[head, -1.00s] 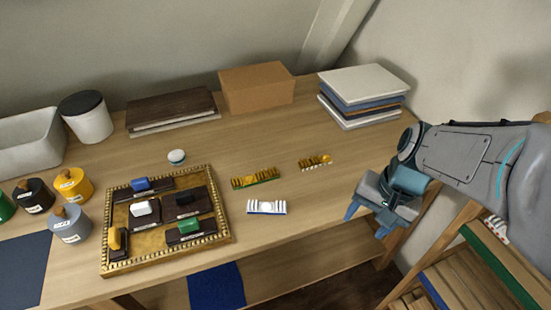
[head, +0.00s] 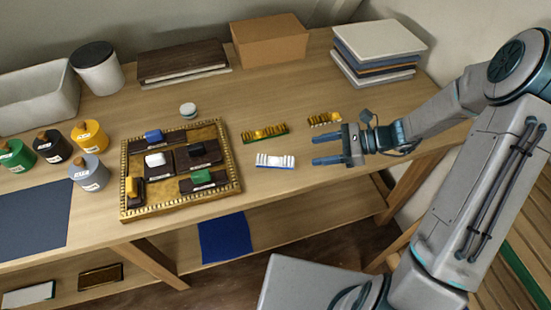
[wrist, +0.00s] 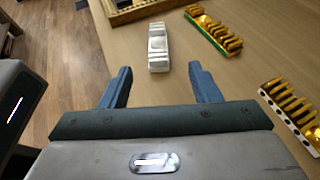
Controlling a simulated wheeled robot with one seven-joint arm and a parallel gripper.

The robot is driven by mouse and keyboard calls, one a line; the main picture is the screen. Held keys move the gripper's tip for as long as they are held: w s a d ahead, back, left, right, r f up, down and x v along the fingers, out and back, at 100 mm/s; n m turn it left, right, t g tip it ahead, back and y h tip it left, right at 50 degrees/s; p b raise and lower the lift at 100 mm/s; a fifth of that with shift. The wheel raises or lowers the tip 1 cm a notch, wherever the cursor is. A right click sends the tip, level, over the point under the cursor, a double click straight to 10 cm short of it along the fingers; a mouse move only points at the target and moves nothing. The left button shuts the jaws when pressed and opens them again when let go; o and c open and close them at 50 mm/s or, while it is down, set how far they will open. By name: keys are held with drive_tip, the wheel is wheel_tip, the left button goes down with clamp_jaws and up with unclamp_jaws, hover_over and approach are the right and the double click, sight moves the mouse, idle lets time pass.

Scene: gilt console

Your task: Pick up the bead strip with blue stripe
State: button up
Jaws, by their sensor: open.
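The bead strip with blue stripe (head: 275,161) lies on the table right of the gilt tray. It has white beads and a thin blue front edge. In the wrist view the strip (wrist: 158,47) lies ahead, in line with the gap between my fingers; its blue stripe is hard to see there. My gripper (head: 316,150) is open and empty, to the right of the strip and apart from it. In the wrist view my gripper's two blue fingers (wrist: 159,70) are spread wide.
A gold strip with green edge (head: 265,133) lies just behind the white one. A gold strip with dotted edge (head: 324,119) lies behind my gripper. The gilt tray (head: 232,179) with several handled blocks is to the left. Books (head: 380,50) and a box (head: 269,40) stand at the back.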

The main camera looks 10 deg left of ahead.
approach(273, 158)
drive_tip(key=x, duration=0.4)
drive_tip(key=shift+w+f+p, duration=0.25)
drive_tip(key=shift+f+p, duration=0.05)
drive_tip(key=shift+p, duration=0.05)
drive_tip(key=shift+s+p+x, duration=0.1)
drive_tip(key=shift+p+x, duration=0.25)
drive_tip(key=shift+x, duration=1)
drive_tip(key=shift+s+p+x, duration=0.15)
drive_tip(key=shift+p+x, duration=0.15)
drive_tip(key=shift+x, duration=1)
drive_tip(key=shift+r, duration=0.1)
drive_tip(key=c, duration=1.2)
drive_tip(key=shift+r, duration=0.2)
